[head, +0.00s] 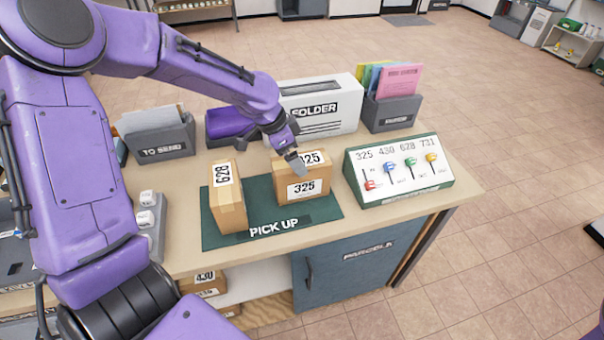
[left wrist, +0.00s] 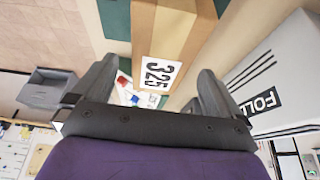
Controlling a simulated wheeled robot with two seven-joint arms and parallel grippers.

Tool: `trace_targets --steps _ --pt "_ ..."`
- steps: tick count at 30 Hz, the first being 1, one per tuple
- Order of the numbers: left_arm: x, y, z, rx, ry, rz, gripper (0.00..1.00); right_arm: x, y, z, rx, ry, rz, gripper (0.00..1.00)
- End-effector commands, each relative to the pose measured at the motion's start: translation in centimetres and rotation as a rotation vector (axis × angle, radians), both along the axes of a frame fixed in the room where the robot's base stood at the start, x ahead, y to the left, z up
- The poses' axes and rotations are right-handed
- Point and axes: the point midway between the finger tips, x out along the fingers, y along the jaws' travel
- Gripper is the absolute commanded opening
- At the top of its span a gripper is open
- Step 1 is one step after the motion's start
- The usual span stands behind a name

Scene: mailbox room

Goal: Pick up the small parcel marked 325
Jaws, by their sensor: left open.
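The small parcel marked 325 (head: 303,188) is a brown box with white number labels. It stands on the right part of the green PICK UP mat (head: 280,226). My left gripper (head: 297,163) is at the top of this parcel in the head view. In the left wrist view the parcel (left wrist: 167,22) lies between and beyond the two spread fingers (left wrist: 150,90), with its 325 label facing the camera. The gripper is open; I cannot tell whether a finger touches the box. My right gripper is not in view.
A taller parcel marked 629 or 628 (head: 229,210) stands on the mat's left. A key board (head: 400,172) is to the right. Behind are a FOLDER box (head: 335,121), a TO SEND tray (head: 158,141) and a paper holder (head: 392,112). Parcels marked 430 (head: 204,285) sit below.

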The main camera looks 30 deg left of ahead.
Motion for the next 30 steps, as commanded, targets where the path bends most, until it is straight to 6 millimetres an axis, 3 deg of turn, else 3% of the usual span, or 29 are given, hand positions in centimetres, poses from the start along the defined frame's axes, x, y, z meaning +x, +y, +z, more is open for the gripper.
trace_targets --steps 9,30 --pt "1.5 -1.5 -4.8 0.001 0.008 0.0 1.0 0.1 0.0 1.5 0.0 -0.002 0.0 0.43" --pt "1.7 -1.5 -5.6 0.001 0.006 0.0 1.0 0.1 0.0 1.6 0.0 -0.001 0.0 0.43"
